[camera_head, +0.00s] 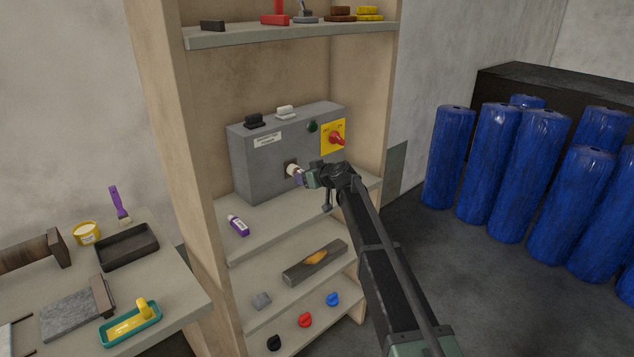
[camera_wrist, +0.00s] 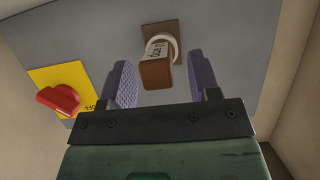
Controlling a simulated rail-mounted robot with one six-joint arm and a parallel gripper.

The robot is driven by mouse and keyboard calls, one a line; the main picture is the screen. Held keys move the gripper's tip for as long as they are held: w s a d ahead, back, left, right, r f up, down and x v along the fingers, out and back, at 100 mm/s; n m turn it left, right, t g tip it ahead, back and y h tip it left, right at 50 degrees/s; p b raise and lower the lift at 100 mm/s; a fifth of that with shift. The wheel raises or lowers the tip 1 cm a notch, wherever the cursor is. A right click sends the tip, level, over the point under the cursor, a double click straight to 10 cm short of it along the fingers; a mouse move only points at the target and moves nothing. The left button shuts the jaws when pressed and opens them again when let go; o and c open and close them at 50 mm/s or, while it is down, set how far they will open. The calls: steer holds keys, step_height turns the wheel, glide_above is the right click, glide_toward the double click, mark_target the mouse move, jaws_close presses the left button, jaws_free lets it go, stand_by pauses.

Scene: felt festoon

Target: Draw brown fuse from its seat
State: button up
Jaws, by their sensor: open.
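The brown fuse (camera_wrist: 156,72) sticks out of its seat (camera_wrist: 173,29) on the front of the grey box (camera_head: 262,173). It has a brown end and a pale label band with print too small to read in full. In the wrist view my gripper (camera_wrist: 164,82) is open, with one purple finger pad on each side of the fuse and visible gaps between. In the head view my gripper (camera_head: 299,181) is at the box front by the fuse's pale body (camera_head: 292,169); the fuse's brown end is hard to make out there.
A red rotary switch (camera_head: 337,139) on a yellow plate and a green button (camera_head: 312,127) are on the same box face. Shelf side walls flank the box. Blue cylinders (camera_head: 450,157) stand at right.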

steer(key=shift+w+a, duration=0.1)
steer(key=shift+a, duration=0.05)
steer(key=c, duration=1)
steer(key=shift+s+d, duration=1.95)
steer(key=shift+d, duration=0.05)
